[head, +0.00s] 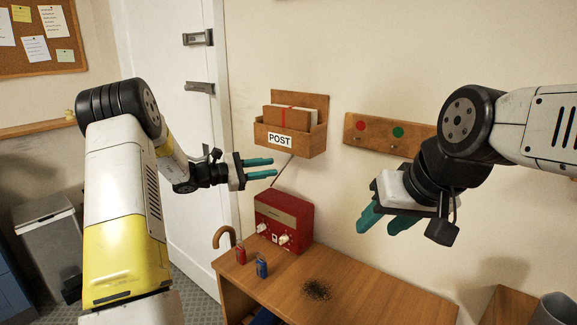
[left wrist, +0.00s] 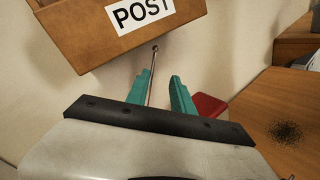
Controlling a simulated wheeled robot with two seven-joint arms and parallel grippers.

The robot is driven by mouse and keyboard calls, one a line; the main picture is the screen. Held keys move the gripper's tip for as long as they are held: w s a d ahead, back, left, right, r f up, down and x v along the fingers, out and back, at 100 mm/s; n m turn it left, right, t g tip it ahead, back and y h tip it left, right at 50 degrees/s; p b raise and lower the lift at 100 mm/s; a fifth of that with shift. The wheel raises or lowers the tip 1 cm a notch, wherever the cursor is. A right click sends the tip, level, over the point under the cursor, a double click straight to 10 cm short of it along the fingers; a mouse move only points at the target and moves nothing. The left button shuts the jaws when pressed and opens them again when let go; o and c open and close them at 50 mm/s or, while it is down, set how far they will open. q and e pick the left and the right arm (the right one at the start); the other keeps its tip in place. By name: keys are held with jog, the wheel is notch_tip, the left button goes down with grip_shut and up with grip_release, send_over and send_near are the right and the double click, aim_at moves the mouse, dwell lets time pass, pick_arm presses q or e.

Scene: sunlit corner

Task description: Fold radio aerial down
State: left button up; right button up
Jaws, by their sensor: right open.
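The red radio (head: 284,222) stands on the wooden cabinet against the wall, with two pale knobs on its front. Its thin aerial (head: 283,173) is raised, tilting up to the right toward the underside of the post box. My left gripper (head: 274,167) is open, its teal fingertips close beside the aerial above the radio. In the left wrist view the aerial (left wrist: 151,72) shows between the two fingers, nearer the left one; I cannot tell whether it touches. A corner of the radio (left wrist: 207,106) shows behind the right finger. My right gripper (head: 378,228) is open and empty, off to the right.
The wooden post box (head: 316,140) hangs on the wall just above my left fingers. A red can (head: 240,254) and a blue can (head: 262,267) stand before the radio on the cabinet (head: 365,292).

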aim_at(281, 172)
pick_arm(q)
jog(key=shift+n+t, duration=0.4)
jog(key=w+d, duration=0.1)
jog(key=d, duration=0.1)
jog(key=w+d, duration=0.2)
jog(key=w+d+f, duration=0.1)
jog(key=w+d, duration=0.1)
grip_shut()
dwell(1.3)
